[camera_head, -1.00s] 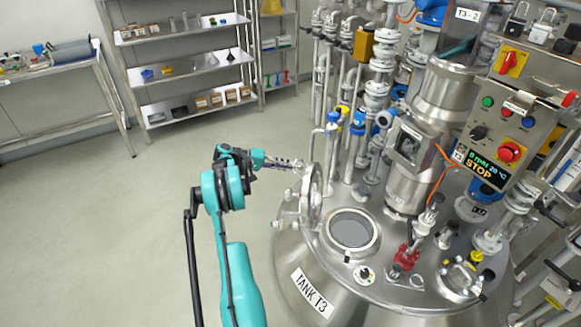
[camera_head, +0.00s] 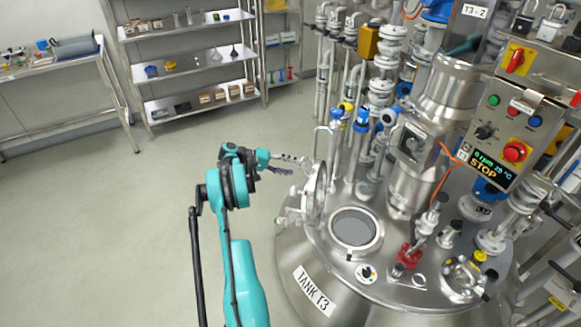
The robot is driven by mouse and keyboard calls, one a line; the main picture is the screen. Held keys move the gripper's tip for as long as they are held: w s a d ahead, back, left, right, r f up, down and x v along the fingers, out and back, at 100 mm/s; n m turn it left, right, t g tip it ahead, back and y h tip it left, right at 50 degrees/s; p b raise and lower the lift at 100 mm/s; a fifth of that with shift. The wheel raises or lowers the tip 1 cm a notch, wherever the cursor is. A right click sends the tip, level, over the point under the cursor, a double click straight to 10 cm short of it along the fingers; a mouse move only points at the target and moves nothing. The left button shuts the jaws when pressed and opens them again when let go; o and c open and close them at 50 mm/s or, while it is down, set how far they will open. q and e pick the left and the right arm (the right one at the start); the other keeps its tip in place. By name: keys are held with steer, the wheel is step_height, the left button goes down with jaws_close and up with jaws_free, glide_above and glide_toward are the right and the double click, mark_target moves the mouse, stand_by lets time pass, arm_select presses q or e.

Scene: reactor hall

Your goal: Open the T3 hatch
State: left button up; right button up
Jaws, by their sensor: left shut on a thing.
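The T3 hatch lid (camera_head: 319,194) stands upright on its edge at the left of the tank top. The round hatch opening (camera_head: 356,230) beside it is uncovered, with a metal rim around a grey inside. The tank carries the label TANK T3 (camera_head: 312,291). My left gripper (camera_head: 290,164) reaches in from the left to the upper part of the lid and is shut on it. The fingers are small here, and their exact contact with the lid is hard to see. My right gripper is not in view.
A control panel (camera_head: 497,140) reading STOP hangs at the right. Pipes and blue-capped valves (camera_head: 360,120) crowd behind the lid. A red fitting (camera_head: 409,254) stands right of the opening. Shelves (camera_head: 192,60) line the back wall. The floor left of my arm is clear.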

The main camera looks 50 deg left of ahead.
arm_select(q)
steer(key=shift+f, duration=0.3)
steer(key=v, duration=1.2)
steer(key=shift+r, duration=0.3)
steer(key=shift+a, duration=0.1)
steer(key=shift+w, duration=0.1)
